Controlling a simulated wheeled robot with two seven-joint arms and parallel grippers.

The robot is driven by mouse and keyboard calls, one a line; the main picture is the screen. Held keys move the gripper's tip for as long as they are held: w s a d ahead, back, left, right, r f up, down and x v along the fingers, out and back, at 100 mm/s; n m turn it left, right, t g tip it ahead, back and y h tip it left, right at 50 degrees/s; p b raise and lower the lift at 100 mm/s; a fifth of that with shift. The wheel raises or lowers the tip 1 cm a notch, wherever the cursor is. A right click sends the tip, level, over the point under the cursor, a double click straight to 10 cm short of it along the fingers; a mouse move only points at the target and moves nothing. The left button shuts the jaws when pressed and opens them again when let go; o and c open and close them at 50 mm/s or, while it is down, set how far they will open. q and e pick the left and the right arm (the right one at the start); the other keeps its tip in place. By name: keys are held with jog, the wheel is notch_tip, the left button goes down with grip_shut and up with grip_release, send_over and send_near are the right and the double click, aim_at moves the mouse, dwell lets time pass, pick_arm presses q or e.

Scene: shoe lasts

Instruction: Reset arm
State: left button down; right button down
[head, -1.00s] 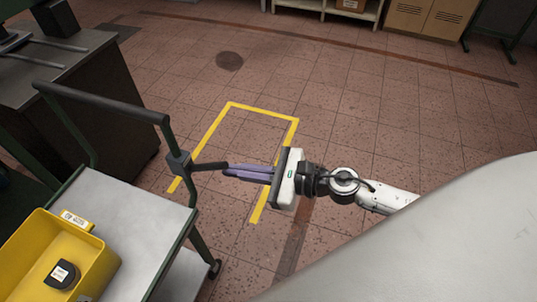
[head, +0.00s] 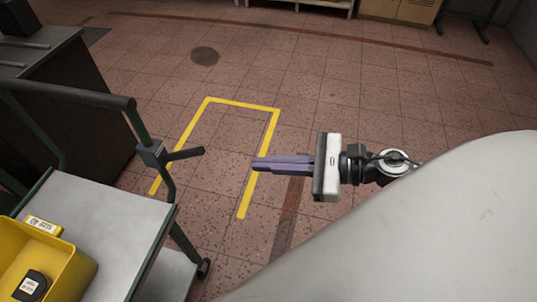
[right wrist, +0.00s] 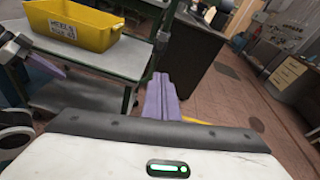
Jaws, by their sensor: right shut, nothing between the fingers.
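My right gripper (head: 256,164) is in the middle of the head view, its purple fingers pointing left. The fingers are together with nothing between them. It is in the air over the tiled floor, to the right of the trolley and apart from it. In the right wrist view the purple fingers (right wrist: 161,98) point ahead, past the trolley's right side. My left gripper is not recognisable in the head view.
A trolley (head: 95,215) with a handle stands at the lower left, carrying a yellow bin (head: 75,275) with a dark labelled piece (head: 34,287) inside. A dark workbench (head: 75,110) stands behind it. The floor (head: 340,90) ahead is open, with a yellow taped outline (head: 243,104).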

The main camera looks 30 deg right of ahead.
dwell(0.6)
jog(key=d+f+m+t+h, duration=0.2)
jog(key=f+m+h, duration=0.2)
jog(key=m, duration=0.9)
jog(key=d+f+m+t+h, duration=0.1)
jog(key=f+m+h, duration=0.3)
jog(key=m, duration=0.9)
jog(key=s+a+f+m+g, duration=0.2)
jog(key=s+a+f+m, duration=0.2)
jog(key=f+m, duration=0.3)
jog(key=s+a+f+m+g, duration=0.3)
jog(key=s+a+f+m, duration=0.2)
jog(key=m, duration=0.6)
jog(key=shift+s+f+m, duration=0.2)
jog(key=shift+f+m, duration=0.2)
jog(key=shift+f, duration=0.5)
jog(key=shift+a, duration=0.1)
